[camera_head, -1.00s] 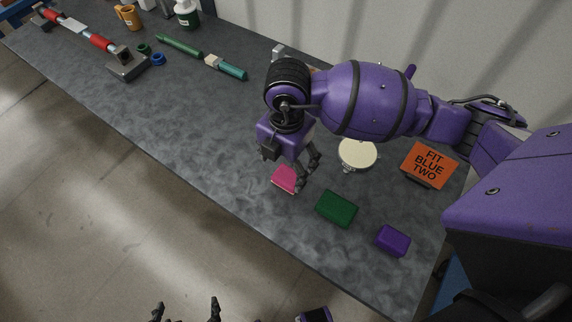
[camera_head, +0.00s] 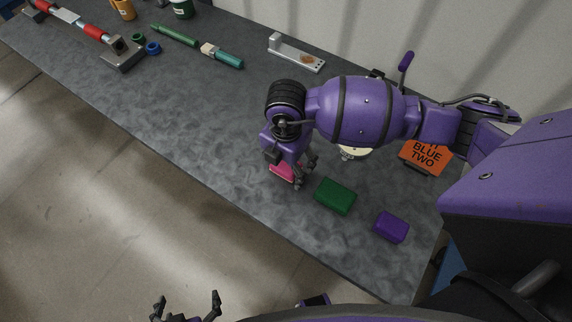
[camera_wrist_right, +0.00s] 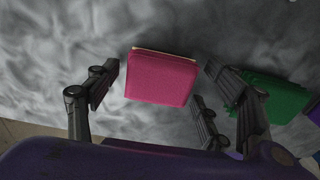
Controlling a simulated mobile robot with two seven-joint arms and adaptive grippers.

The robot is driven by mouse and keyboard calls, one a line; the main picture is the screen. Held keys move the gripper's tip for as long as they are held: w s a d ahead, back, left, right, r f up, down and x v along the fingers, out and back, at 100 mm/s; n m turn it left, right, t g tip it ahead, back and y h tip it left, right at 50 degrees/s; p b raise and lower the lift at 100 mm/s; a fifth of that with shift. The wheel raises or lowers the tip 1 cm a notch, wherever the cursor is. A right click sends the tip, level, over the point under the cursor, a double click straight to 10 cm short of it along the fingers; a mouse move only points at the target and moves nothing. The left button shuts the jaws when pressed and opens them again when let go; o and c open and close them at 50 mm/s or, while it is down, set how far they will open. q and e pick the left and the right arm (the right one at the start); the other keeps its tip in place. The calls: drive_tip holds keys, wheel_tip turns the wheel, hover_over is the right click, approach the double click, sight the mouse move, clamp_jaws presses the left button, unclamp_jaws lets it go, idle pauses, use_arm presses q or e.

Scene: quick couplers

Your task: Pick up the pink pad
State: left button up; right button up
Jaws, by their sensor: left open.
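The pink pad (camera_head: 281,171) lies on the grey bench near its front edge, partly hidden by my right gripper in the head view. My right gripper (camera_head: 298,172) points down at the pad. In the right wrist view the whole top of the pink pad (camera_wrist_right: 162,80) shows between the spread fingers of my right gripper (camera_wrist_right: 160,68). Gaps remain on both sides, so the fingers appear apart from it. My left gripper (camera_head: 187,302) is open and empty at the bottom of the head view, away from the bench.
A green block (camera_head: 335,196) and a purple block (camera_head: 391,227) lie to the right of the pad. An orange sign (camera_head: 425,156) stands behind them. A pale round disc (camera_head: 354,153) is partly hidden by my arm.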

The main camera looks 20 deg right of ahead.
drive_tip(key=c, duration=0.9)
use_arm(q)
drive_tip(key=shift+w+r, duration=0.1)
drive_tip(key=shift+w, duration=0.15)
drive_tip(key=shift+w+d, duration=0.1)
drive_tip(key=shift+w, duration=0.05)
use_arm(e)
drive_tip(key=shift+r, duration=0.15)
drive_tip(key=shift+r, duration=0.25)
wheel_tip(320, 180, up, 2)
drive_tip(key=shift+w+r, duration=0.1)
drive_tip(key=shift+r, duration=0.05)
use_arm(q)
drive_tip(key=shift+w+r+p, duration=0.15)
drive_tip(key=shift+r+p, duration=0.5)
drive_tip(key=shift+r, duration=0.15)
use_arm(e)
drive_tip(key=shift+s+a+r, duration=1.15)
drive_tip(key=shift+s+r, duration=0.5)
drive_tip(key=shift+s, duration=0.4)
drive_tip(key=shift+s+a+r, duration=1.2)
drive_tip(key=shift+s+r, duration=0.45)
drive_tip(key=shift+s, duration=0.45)
drive_tip(key=shift+s+a+r, duration=1.15)
drive_tip(key=shift+s+r, duration=0.5)
drive_tip(key=shift+s, duration=0.4)
